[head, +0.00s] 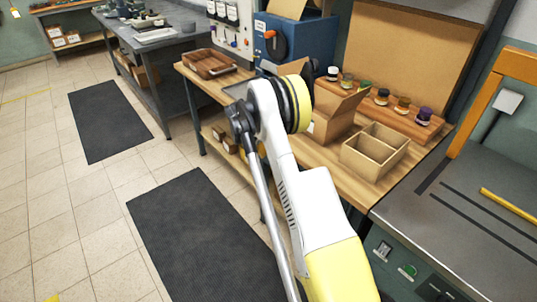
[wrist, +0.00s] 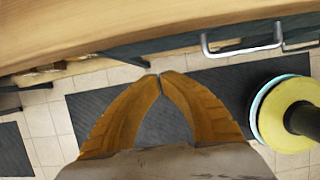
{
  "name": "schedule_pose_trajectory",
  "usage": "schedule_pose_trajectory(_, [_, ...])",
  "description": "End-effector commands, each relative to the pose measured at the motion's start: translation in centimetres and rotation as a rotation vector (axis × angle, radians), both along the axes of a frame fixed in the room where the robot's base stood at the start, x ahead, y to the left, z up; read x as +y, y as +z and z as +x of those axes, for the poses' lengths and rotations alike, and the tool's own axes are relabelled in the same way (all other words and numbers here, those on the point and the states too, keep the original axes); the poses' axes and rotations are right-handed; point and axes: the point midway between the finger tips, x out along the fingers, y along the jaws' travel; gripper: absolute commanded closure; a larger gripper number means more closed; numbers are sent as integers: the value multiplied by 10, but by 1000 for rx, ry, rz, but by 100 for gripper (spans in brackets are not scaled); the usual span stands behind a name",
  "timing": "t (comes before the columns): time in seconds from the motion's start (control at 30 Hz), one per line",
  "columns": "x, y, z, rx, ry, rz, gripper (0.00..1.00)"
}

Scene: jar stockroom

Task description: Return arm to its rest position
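My arm rises through the middle of the head view, white with yellow parts, bent at a joint above the near edge of the wooden workbench (head: 208,82). My gripper is hidden behind the arm in that view. In the wrist view my gripper (wrist: 160,76) shows two orange-brown fingers whose tips meet, with nothing visible between them. The fingers appear over tiled floor and a dark mat, beside the bench edge (wrist: 130,28).
A divided cardboard box (head: 375,152) and a row of small jars (head: 382,97) stand on the bench. A wooden tray (head: 209,64) lies at its left end. A grey-topped station (head: 470,235) is at right. Floor with dark mats (head: 205,240) is open at left.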

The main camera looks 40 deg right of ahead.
Motion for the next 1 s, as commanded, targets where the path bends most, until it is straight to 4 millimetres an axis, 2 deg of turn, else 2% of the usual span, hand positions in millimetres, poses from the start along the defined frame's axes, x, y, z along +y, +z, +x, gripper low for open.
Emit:
schedule_pose_trajectory(0.03, [5, 17, 0, 1, 2, 0, 100])
schedule_pose_trajectory(0.2, [17, 46, 0, 0, 1, 0, 100])
schedule_pose_trajectory(0.33, [22, 57, -1, 1, 1, 0, 100])
schedule_pose_trajectory(0.57, [24, 60, -1, 0, 0, 0, 100])
schedule_pose_trajectory(0.67, [28, 68, -1, -13, -12, 2, 100])
schedule_pose_trajectory(0.77, [42, 95, -4, -61, -59, 13, 100])
schedule_pose_trajectory(0.87, [66, 138, -13, -148, -151, 40, 100])
schedule_pose_trajectory(1.0, [110, 203, -40, -293, -319, 101, 100])
